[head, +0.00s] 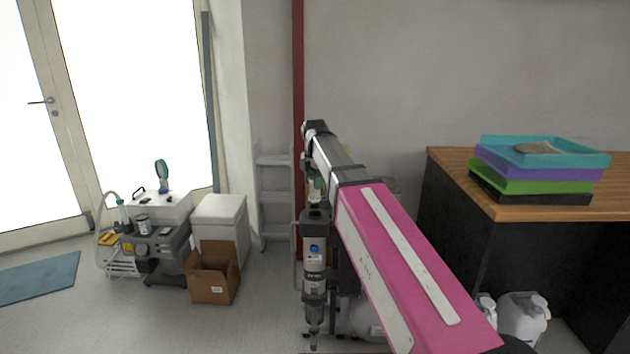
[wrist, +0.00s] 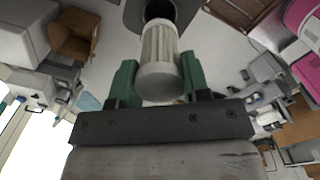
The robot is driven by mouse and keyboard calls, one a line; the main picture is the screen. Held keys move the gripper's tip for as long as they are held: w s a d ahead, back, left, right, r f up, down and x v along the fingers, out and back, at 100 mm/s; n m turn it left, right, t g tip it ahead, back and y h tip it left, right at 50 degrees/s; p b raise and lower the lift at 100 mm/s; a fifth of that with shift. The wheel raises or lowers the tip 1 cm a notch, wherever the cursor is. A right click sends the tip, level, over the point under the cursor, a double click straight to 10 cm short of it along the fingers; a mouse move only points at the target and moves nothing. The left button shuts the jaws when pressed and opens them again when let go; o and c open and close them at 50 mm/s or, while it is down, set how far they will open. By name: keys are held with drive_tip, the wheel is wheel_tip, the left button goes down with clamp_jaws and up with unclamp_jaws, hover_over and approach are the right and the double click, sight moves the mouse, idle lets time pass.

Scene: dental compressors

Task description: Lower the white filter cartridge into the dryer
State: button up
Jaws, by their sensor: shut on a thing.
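The white filter cartridge (wrist: 160,55) is pleated with a smooth pale end cap. My gripper (wrist: 158,78) has green fingers on both sides of it and is shut on it. In the wrist view the cartridge's far end is at the dark round mouth of the dryer (wrist: 140,10); I cannot tell whether it is inside or just above. In the head view the dryer (head: 315,262) is an upright dark and grey cylinder with a label. My gripper (head: 316,184) is above it, small and partly hidden by my arm.
A wooden-topped bench (head: 450,165) with stacked coloured trays (head: 540,165) stands at right, white jugs (head: 522,318) below. A cardboard box (head: 212,272), a white cabinet (head: 220,217) and a wheeled compressor unit (head: 155,240) stand at left. A grey ladder (head: 273,197) is behind.

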sight(315, 195)
drive_tip(key=shift+f, duration=2.45)
drive_tip(key=shift+f, duration=0.3)
drive_tip(key=shift+f, duration=2.55)
drive_tip(key=shift+r, duration=0.15)
drive_tip(key=shift+r, duration=0.6)
drive_tip(key=shift+f, duration=0.25)
drive_tip(key=shift+f, duration=0.55)
drive_tip(key=o, duration=1.1)
drive_tip(key=shift+c, duration=0.2)
